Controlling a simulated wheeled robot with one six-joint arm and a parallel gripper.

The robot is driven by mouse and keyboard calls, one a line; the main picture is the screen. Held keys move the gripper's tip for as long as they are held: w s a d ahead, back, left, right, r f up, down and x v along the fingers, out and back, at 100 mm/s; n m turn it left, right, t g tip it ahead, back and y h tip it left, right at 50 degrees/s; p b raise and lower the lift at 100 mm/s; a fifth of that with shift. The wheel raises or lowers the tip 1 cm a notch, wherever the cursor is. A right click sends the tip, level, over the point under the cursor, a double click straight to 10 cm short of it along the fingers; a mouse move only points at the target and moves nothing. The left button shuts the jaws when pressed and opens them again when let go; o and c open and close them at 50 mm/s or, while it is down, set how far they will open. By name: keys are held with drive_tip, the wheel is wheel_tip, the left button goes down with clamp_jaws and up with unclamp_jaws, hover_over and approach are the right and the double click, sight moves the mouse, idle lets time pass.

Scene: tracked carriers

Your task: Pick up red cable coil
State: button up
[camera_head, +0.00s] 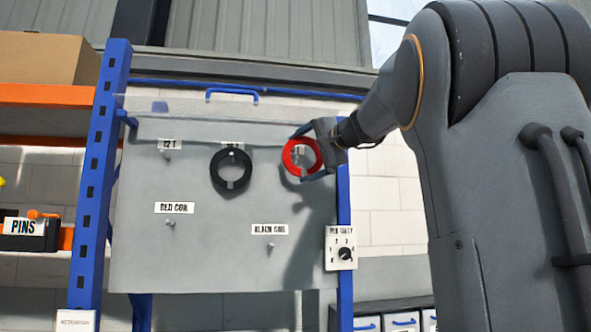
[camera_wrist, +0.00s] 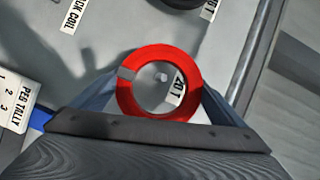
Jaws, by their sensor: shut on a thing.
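The red cable coil (camera_head: 289,158) is a ring at the upper right of the grey peg board (camera_head: 200,265). My gripper (camera_head: 304,154) is shut on it, with one finger above and one below in the head view. In the wrist view the coil (camera_wrist: 158,54) sits between the two fingers. A peg tip and part of a 20 T label (camera_wrist: 179,91) show through its hole. I cannot tell whether the coil is still around the peg or just in front of it.
A black coil (camera_head: 217,171) hangs on the peg left of the red one. Empty pegs sit by the RED COIL label (camera_head: 174,208) and BLACK COIL label (camera_head: 270,229). A PEG TALLY dial (camera_head: 341,248) is at the lower right. Blue posts (camera_head: 100,170) flank the board.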

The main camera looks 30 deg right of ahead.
drive_tip(key=s+d+b, duration=0.2)
drive_tip(key=s+b, duration=0.2)
drive_tip(key=s, duration=1)
drive_tip(key=shift+d+b, duration=0.15)
drive_tip(key=shift+b, duration=0.25)
drive_tip(key=shift+f, duration=0.15)
